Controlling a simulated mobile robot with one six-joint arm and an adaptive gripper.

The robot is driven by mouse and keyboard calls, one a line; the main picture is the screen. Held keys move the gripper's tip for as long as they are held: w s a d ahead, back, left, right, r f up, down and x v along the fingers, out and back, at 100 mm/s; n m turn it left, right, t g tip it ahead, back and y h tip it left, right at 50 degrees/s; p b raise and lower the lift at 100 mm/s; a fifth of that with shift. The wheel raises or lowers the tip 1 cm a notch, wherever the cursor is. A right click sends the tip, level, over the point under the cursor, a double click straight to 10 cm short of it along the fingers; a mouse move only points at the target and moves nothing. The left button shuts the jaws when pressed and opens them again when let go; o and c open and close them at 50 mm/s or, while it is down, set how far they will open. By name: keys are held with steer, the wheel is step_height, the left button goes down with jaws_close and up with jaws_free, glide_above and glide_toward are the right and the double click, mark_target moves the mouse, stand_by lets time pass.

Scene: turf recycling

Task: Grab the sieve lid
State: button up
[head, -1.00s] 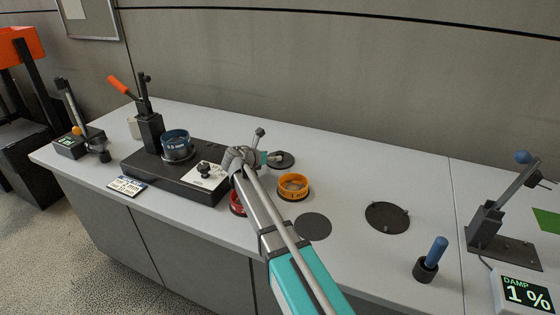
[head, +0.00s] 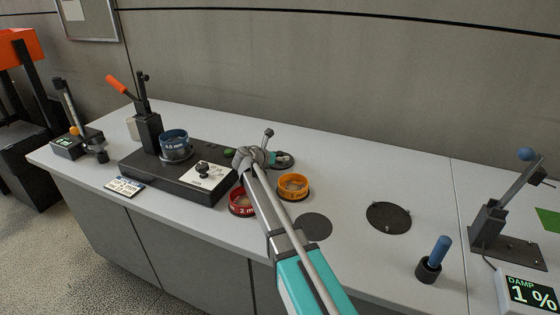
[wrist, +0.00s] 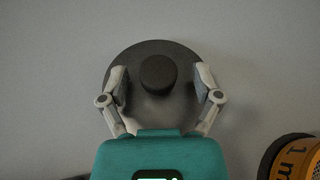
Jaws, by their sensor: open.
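The sieve lid (wrist: 152,107) is a dark round disc with a black knob (wrist: 158,74), lying flat on the bench. In the head view the lid (head: 288,162) is behind the orange sieve, partly covered by my gripper (head: 275,157). In the wrist view my gripper (wrist: 162,82) is open over the lid. Its two fingers are on either side of the knob, with a gap on each side. How high the fingertips are above the lid is hard to tell.
An orange sieve (wrist: 293,158) stands close to my gripper at lower right. A red sieve (head: 238,208) is partly behind my arm. A black base (head: 165,178) with a blue sieve (head: 174,140) is on the left. Dark discs (head: 389,216) lie on the right.

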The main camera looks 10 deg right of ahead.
jaws_close()
steer(key=shift+r, duration=0.15)
stand_by(0.4)
step_height(320, 180, up, 2)
steer(key=shift+r+p, duration=0.1)
steer(key=shift+p, duration=1.15)
steer(key=s+a+r+p, duration=0.5)
steer(key=s+r+p, duration=0.5)
steer(key=s, duration=0.3)
steer(key=shift+a+r, duration=0.15)
steer(key=shift+r, duration=0.1)
